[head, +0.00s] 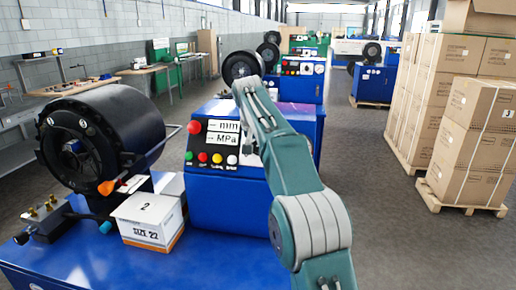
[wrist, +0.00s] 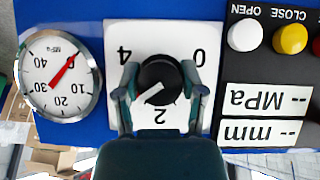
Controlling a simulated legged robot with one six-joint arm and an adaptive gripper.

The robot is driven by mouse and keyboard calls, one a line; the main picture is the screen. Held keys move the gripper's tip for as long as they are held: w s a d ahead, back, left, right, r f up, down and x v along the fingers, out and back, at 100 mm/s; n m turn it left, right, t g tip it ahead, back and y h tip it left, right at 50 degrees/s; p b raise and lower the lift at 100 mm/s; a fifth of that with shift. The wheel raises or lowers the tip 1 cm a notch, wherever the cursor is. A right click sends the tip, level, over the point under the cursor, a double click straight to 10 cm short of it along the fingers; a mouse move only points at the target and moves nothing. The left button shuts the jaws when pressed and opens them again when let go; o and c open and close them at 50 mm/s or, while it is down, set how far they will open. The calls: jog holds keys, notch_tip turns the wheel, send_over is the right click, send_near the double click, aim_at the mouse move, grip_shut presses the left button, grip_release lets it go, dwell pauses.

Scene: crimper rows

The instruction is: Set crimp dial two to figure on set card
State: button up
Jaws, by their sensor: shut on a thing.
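The crimp dial is a black round knob (wrist: 160,76) on a white plate (wrist: 117,32) on the blue cabinet, seen upside down in the wrist view. The figures 4, 0 and 2 show around it. Its white pointer mark slants down-left, between the 2 and the 4. My gripper (wrist: 160,92) is shut on the knob, one finger on each side. In the head view my arm hides the gripper and most of the dial plate. A white box (head: 147,219) marked 2 and SIZE 22 stands on the blue bench. I cannot identify a separate set card.
A round gauge (wrist: 60,76) is beside the dial. A control panel (head: 222,144) has mm and MPa displays and coloured buttons. A black crimper head (head: 98,140) stands at left. Carton stacks (head: 468,140) stand at right, with open floor between.

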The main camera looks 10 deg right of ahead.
jog(key=shift+f+y, duration=0.15)
jog(key=shift+y, duration=0.15)
dwell(0.4)
jog(key=o, duration=1.1)
jog(key=shift+w+a, duration=0.1)
jog(key=shift+o, duration=0.2)
jog(key=v, duration=0.7)
jog(key=shift+a+r, duration=0.15)
jog(key=shift+r, duration=0.1)
